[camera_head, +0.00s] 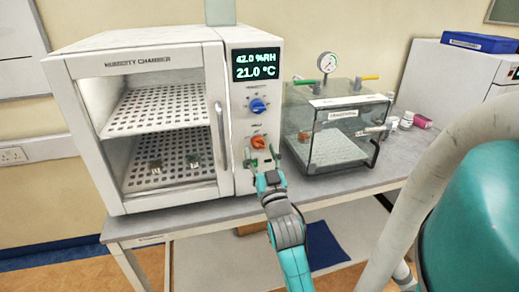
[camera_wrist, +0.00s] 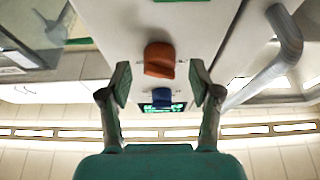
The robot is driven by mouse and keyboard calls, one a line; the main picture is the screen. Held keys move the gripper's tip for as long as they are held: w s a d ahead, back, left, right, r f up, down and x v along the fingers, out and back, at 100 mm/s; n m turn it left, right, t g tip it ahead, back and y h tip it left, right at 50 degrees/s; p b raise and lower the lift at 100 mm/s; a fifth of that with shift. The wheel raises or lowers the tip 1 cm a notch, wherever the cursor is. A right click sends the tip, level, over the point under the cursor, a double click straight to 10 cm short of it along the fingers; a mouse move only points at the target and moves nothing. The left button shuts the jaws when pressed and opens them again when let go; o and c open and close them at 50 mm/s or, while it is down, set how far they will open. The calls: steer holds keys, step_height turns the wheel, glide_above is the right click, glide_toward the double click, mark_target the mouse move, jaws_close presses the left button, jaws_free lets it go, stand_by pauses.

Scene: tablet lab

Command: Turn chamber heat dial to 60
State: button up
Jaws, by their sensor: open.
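The white humidity chamber (camera_head: 145,62) stands on the bench, its glass door shut. Its display (camera_head: 255,65) reads 42.0 %RH and 21.0 °C. On the panel below are a blue dial (camera_head: 258,106) and, lower, an orange dial (camera_head: 258,142); their small labels are not readable. My gripper (camera_head: 262,161) is open in front of the panel, just below the orange dial. In the wrist view, the picture is upside down; the orange dial (camera_wrist: 159,60) lies between the spread fingers of my gripper (camera_wrist: 160,82), with gaps on both sides. The blue dial (camera_wrist: 162,97) shows beyond it.
A clear vacuum box (camera_head: 342,120) with a gauge stands close to the right of the panel. The chamber's vertical door handle (camera_head: 220,133) sticks out just left of the panel. The bench front (camera_head: 180,220) is clear.

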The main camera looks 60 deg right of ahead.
steer(key=shift+x, duration=0.85)
steer(key=c, duration=1.1)
steer(key=shift+c, duration=0.2)
